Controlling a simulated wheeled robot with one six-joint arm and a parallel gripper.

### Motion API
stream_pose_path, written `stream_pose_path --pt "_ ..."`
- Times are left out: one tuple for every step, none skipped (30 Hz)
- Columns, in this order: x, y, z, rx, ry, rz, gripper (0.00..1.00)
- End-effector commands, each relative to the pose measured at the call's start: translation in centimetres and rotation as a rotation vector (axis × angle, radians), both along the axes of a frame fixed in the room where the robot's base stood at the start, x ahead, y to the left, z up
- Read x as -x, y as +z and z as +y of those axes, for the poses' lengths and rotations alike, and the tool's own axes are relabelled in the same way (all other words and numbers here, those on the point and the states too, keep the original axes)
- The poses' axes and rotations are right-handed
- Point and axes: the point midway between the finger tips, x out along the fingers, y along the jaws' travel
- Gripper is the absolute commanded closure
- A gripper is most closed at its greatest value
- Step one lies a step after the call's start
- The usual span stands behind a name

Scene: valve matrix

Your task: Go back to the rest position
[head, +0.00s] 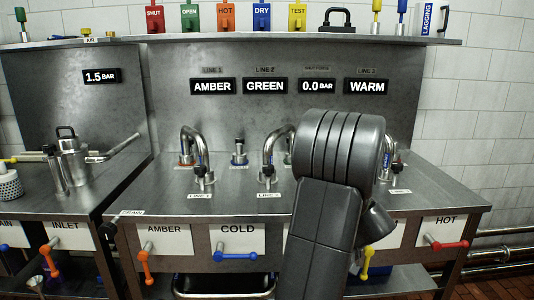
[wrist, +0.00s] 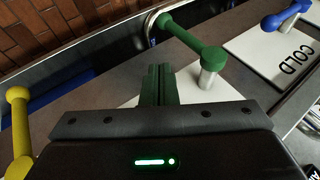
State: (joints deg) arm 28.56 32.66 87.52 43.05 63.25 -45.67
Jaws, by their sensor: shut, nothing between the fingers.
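My gripper (wrist: 159,72) is shut and empty in the wrist view, its two fingers together and tinted green. It is just short of the green valve handle (wrist: 188,38), apart from it as far as I can tell. In the head view my arm rises in front of the right half of the bench and hides the gripper and the green handle.
The wrist view also shows a yellow handle (wrist: 19,118) at left and a blue handle (wrist: 287,16) at upper right. In the head view the steel bench (head: 225,205) carries curved pipes (head: 196,150), with orange (head: 144,262) and red (head: 446,245) handles on its front.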

Motion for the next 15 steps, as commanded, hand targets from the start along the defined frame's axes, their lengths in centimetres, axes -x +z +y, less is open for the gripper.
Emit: stream_pose_path --pt "0.0 0.8 0.2 0.039 0.004 -0.004 1.0" --pt "0.0 0.9 0.2 0.063 0.003 -0.003 1.0" --pt "0.0 1.2 0.2 0.096 0.004 -0.004 1.0" --pt "0.0 1.4 0.3 0.119 0.005 -0.006 1.0" --pt "0.0 1.5 0.3 0.143 0.005 -0.006 1.0" --pt "0.0 1.7 0.3 0.174 0.005 -0.006 1.0" --pt "0.0 1.9 0.4 0.198 0.004 -0.008 1.0" --pt "0.0 2.1 0.4 0.22 0.004 -0.009 1.0" --pt "0.0 2.2 0.5 0.251 0.006 -0.009 1.0" --pt "0.0 2.4 0.5 0.274 0.004 -0.009 1.0" --pt "0.0 2.6 0.6 0.297 0.005 -0.011 1.0" --pt "0.0 2.8 0.6 0.326 0.005 -0.013 1.0" --pt "0.0 2.8 0.6 0.345 0.006 -0.012 1.0" --pt "0.0 2.9 0.7 0.364 0.005 -0.013 1.0" --pt "0.0 3.1 0.8 0.39 0.005 -0.015 1.0"
